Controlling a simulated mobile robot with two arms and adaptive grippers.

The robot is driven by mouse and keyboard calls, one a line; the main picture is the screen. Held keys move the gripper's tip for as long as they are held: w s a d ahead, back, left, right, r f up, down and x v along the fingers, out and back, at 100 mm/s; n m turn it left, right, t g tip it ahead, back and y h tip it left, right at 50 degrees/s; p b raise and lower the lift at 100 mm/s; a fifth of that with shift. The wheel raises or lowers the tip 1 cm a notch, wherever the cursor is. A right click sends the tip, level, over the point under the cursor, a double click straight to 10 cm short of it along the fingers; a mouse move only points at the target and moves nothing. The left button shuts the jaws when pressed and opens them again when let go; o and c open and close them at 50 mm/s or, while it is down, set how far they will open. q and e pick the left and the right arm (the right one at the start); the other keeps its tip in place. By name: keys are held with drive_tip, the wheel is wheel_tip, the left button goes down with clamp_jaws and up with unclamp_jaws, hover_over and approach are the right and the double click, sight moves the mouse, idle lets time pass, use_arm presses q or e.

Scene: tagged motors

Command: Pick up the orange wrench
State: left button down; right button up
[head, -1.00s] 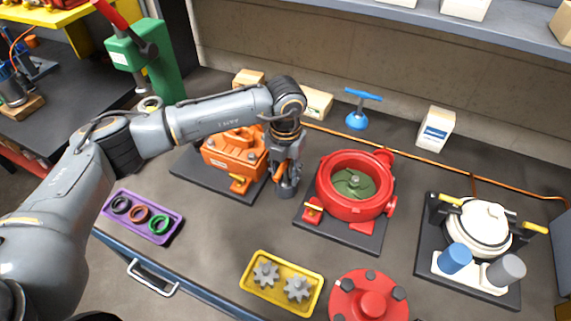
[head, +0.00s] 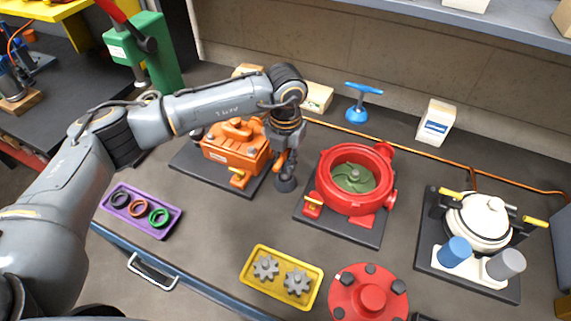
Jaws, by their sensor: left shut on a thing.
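The orange wrench (head: 281,160) shows only as a small orange piece at the jaws of my left gripper (head: 284,153); the wrist and fingers hide the rest. My left gripper points down and is shut on it. A dark round stand (head: 286,184) is on the bench just below the jaws. I cannot tell whether the wrench's lower end is inside the stand or clear of it. My right gripper is out of view.
An orange motor (head: 236,146) is close to the left of the gripper. A red pump housing (head: 352,180) is close to the right. A blue T-handled tool (head: 363,105) stands behind. A yellow gear tray (head: 281,277) and purple ring tray (head: 141,211) lie in front.

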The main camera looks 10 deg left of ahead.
use_arm(q)
drive_tip(key=s+r+b, duration=0.5)
drive_tip(key=s+r, duration=0.7)
drive_tip(key=s, duration=0.2)
drive_tip(key=shift+b, duration=0.3)
drive_tip(key=shift+d, duration=0.1)
